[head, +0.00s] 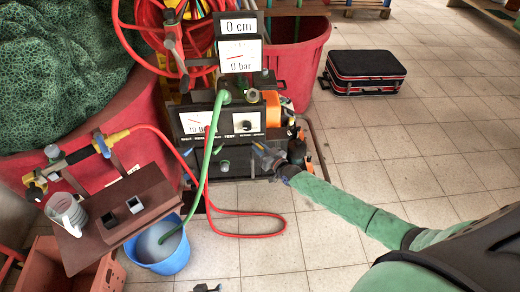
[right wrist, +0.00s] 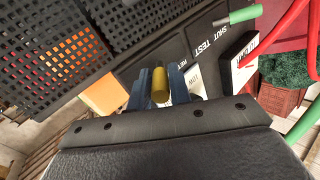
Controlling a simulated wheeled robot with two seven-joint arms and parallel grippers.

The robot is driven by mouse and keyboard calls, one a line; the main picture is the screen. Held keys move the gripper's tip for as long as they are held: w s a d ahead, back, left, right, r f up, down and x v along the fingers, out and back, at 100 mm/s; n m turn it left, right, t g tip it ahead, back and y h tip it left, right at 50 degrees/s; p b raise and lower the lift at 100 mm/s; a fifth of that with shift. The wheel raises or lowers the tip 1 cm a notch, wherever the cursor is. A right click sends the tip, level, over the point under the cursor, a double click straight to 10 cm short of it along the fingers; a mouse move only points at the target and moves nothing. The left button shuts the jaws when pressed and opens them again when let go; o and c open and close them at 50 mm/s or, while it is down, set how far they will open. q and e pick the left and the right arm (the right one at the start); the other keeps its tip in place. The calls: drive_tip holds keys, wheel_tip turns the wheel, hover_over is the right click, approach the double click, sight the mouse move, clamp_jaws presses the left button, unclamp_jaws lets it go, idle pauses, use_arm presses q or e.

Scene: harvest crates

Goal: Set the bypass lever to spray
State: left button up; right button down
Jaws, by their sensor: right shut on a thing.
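The black pump unit (head: 202,146) stands on the floor at centre in the head view, with labels along its front panel. My right gripper (head: 262,154) is at the panel's right part. In the right wrist view its blue fingers are shut around a yellow cylindrical handle (right wrist: 160,84), which looks like the bypass lever's grip. The lever's base and pointing direction are hidden by the fingers. SHUT and TEST labels (right wrist: 207,40) show on the panel beside it; other labels are partly covered. A small dark tip (head: 207,288) at the bottom edge looks like my left gripper.
Gauge signs (head: 240,55) above the pump read 0 cm and 0 bar. A red hose (head: 250,236) loops over the floor. A green hose runs into a blue bucket (head: 180,262). A brown shelf (head: 80,245) stands at left. A black-red suitcase (head: 365,70) lies behind; tiled floor is clear right.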

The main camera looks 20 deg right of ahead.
drive_tip(key=shift+r, duration=0.1)
drive_tip(key=c, duration=1.3)
unclamp_jaws()
use_arm(q)
drive_tip(key=shift+s, duration=0.1)
use_arm(e)
drive_tip(key=shift+s, duration=0.1)
use_arm(q)
drive_tip(key=shift+f, duration=0.8)
use_arm(e)
drive_tip(key=v, duration=0.7)
drive_tip(key=shift+s+d, duration=0.15)
drive_tip(key=shift+s, duration=0.1)
use_arm(q)
drive_tip(key=shift+w+r, duration=0.2)
drive_tip(key=shift+r, duration=0.05)
